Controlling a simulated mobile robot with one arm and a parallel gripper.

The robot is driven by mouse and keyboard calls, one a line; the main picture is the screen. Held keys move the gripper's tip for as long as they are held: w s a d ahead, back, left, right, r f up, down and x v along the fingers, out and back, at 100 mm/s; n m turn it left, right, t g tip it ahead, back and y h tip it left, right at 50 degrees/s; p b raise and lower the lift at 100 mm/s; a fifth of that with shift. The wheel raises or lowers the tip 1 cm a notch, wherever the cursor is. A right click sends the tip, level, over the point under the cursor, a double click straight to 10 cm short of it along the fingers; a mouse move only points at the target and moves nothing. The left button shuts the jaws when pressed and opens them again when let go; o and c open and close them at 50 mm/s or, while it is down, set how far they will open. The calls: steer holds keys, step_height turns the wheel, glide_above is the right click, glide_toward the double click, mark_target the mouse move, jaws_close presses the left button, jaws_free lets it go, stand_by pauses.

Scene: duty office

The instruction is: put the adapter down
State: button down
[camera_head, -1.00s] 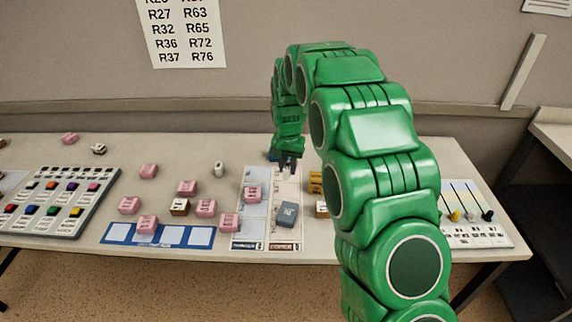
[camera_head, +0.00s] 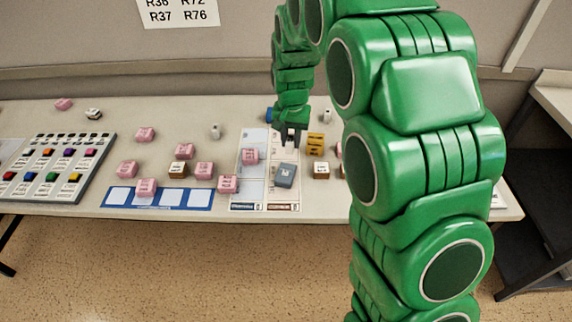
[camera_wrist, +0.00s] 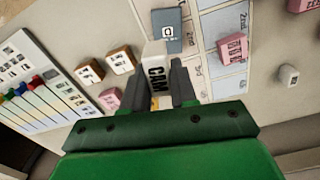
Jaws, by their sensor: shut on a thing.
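In the head view my gripper (camera_head: 291,136) is over the far part of the printed chart (camera_head: 283,201), behind a blue-grey block (camera_head: 285,175). The adapter is hard to make out there. In the wrist view the blue-grey block (camera_wrist: 167,30) lies just beyond the adapter. I cannot tell whether the adapter touches the table.
Yellow blocks (camera_head: 315,143) and a white-and-brown block (camera_head: 321,170) stand right of the chart. A pink block (camera_head: 250,156) lies on its left column. Several pink blocks lie left, near a blue strip (camera_head: 157,198). A button panel (camera_head: 62,168) is at far left.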

steer(key=s+d+r+n, duration=0.2)
steer(key=s, duration=1)
glide_above(285, 170)
steer(key=f, duration=0.9)
steer(key=shift+s+d+f, duration=0.15)
steer(key=shift+s, duration=0.1)
steer(key=shift+w+f, duration=0.25)
steer(key=shift+f, duration=1.6)
steer(key=c, duration=0.9)
jaws_free()
steer(key=shift+f, duration=0.1)
